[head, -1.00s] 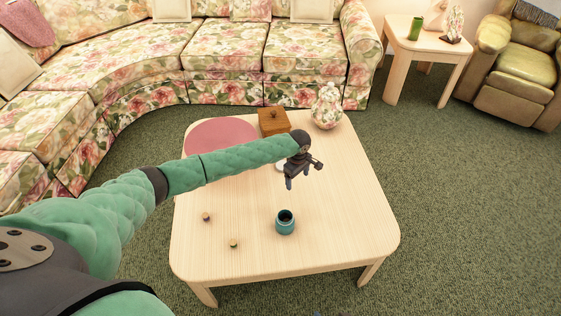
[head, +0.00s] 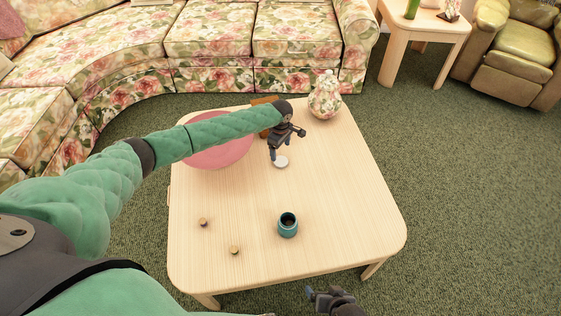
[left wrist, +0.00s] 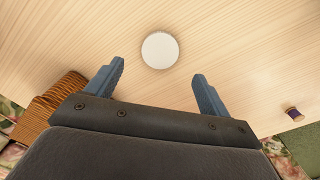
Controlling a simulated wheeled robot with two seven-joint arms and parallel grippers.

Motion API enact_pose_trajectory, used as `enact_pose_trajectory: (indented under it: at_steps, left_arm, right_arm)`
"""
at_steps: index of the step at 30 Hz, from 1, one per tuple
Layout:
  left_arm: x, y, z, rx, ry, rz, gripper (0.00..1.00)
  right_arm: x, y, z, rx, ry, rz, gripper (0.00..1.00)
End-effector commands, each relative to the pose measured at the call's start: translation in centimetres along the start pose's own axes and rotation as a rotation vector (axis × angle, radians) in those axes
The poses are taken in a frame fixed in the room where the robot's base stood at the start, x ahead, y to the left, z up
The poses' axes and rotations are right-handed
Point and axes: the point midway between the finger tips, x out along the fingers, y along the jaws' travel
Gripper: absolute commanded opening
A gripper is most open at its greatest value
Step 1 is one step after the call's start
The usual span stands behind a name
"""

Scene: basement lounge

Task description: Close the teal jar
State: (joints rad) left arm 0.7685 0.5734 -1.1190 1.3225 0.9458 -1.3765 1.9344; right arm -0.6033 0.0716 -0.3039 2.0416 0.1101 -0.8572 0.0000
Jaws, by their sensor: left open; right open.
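The teal jar (head: 288,229) stands upright near the front of the table, its top open and dark inside. A flat, round white disc (head: 281,162) lies on the table behind it; I cannot tell if it is a lid. My left gripper (head: 285,145) is open and empty above the table, close to the disc. In the left wrist view, the disc (left wrist: 160,50) lies beyond and between the two open fingertips (left wrist: 160,80), apart from them. My right gripper (head: 322,298) is open and empty at the bottom edge, in front of the table.
Two small cork-like pieces (head: 203,222) (head: 235,250) lie left of the jar. The table's right side is clear.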

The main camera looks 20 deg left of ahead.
Motion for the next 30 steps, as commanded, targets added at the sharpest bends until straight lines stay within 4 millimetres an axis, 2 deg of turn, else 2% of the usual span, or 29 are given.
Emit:
enact_pose_trajectory:
  at_steps: [5,14,24,30]
  left_arm:
    - [1.5,0.0,0.0,0.0,0.0,0.0,0.81]
    - [1.7,0.0,0.1,0.001,0.0,0.001,0.81]
    - [5.7,0.1,0.1,0.0,0.0,0.0,0.81]
    - [6.7,0.1,0.1,0.0,-0.001,0.001,0.81]
  right_arm:
    - [0.1,0.0,0.1,0.0,0.001,0.0,0.88]
    - [0.1,-0.1,0.1,0.0,0.0,-0.001,0.88]
    - [0.0,-0.1,0.0,0.0,0.0,-0.001,0.88]
    - [0.1,0.0,0.1,0.0,0.0,0.0,0.88]
